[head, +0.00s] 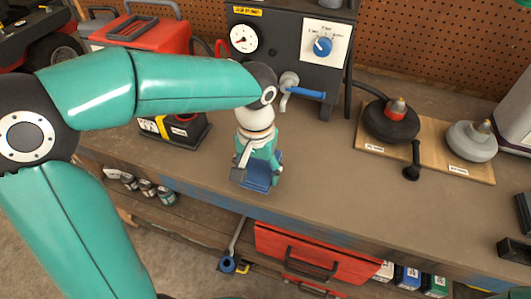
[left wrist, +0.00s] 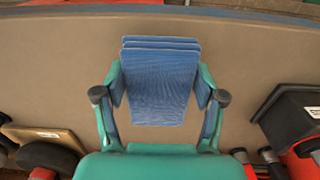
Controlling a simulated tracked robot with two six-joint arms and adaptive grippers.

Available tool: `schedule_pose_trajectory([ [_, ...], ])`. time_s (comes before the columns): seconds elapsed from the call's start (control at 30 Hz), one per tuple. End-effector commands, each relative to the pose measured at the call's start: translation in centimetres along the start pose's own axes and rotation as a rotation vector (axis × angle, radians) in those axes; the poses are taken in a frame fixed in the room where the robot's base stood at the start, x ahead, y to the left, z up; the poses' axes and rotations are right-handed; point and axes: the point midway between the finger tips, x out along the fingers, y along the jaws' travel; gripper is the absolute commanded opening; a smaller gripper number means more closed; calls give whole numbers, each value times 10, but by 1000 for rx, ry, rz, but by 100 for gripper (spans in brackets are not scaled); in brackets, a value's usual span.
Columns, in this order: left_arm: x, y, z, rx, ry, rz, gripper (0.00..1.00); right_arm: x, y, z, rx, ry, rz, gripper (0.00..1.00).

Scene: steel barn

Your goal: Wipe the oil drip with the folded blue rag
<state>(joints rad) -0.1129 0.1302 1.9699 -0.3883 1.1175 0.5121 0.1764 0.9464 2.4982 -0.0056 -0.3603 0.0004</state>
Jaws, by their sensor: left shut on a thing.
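My left gripper (head: 260,168) points down over the workbench and is shut on the folded blue rag (head: 263,176). In the left wrist view the rag (left wrist: 160,85) shows as a stack of folded layers with a finger of the gripper (left wrist: 161,95) on each side. The rag is low at the bench top, near the front edge; I cannot tell whether it touches the surface. No oil drip shows in either view; it may be hidden under the rag or the gripper. My right gripper is not in view.
The workbench (head: 330,170) is bare to the right of the rag. A black panel with a gauge and blue-handled valve (head: 305,94) stands behind. A wooden board (head: 432,150) with weighted pieces lies right. A black-and-yellow box (head: 178,130) sits left. A red toolbox (head: 320,255) is below.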

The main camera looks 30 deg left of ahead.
Motion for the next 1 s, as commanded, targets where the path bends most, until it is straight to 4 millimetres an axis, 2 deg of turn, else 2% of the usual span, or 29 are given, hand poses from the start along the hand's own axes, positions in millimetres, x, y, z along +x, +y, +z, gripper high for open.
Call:
schedule_pose_trajectory([
  [0.03,-10,0,0,0,2,1,32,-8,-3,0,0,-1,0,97],
  [0.43,-44,2,-1,6,3,1,32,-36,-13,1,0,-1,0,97],
  [1.0,-48,4,-2,9,3,1,32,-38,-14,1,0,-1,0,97],
])
